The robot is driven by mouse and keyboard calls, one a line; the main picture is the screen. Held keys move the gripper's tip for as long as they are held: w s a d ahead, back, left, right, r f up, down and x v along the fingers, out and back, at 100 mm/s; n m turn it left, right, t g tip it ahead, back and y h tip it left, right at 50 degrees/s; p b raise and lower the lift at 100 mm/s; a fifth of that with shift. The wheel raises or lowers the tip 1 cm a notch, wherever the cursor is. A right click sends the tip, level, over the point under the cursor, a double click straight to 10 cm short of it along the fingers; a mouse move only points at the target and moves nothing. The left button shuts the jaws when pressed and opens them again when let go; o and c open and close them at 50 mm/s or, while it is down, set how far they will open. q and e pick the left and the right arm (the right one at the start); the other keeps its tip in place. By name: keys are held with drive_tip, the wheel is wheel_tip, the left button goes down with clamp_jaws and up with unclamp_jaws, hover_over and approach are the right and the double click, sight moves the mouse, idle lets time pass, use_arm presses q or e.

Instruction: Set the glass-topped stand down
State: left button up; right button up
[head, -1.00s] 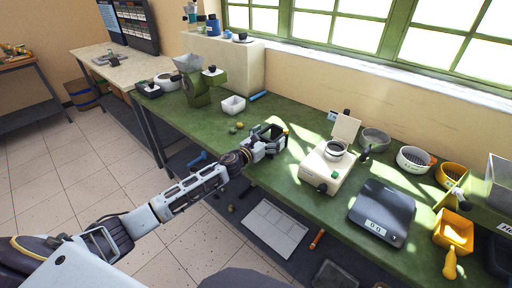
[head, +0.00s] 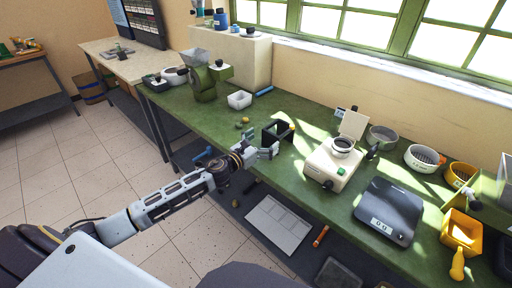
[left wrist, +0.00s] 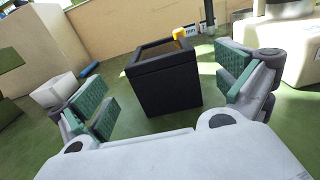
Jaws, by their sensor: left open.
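The glass-topped stand (head: 277,132) looks like a black box with a rimmed, see-through top. It stands upright on the green bench near its front edge. In the left wrist view the stand (left wrist: 166,85) is ahead of the jaws, with clear space between it and both finger pads; its base rests on the green surface. My left gripper (head: 267,151) is open and empty, just in front of the stand. In the left wrist view its green pads are spread wide to either side. My right gripper is not in view.
A small yellow thing (left wrist: 181,33) shows at the stand's back rim. A white bowl (head: 239,99) and small green-brown lumps (head: 243,121) lie to the left. A cream device (head: 333,163) and grey scale (head: 389,211) stand to the right. Bare green bench lies between.

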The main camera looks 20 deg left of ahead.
use_arm(q)
drive_tip(key=shift+b+v, duration=0.35)
drive_tip(key=shift+v, duration=1.85)
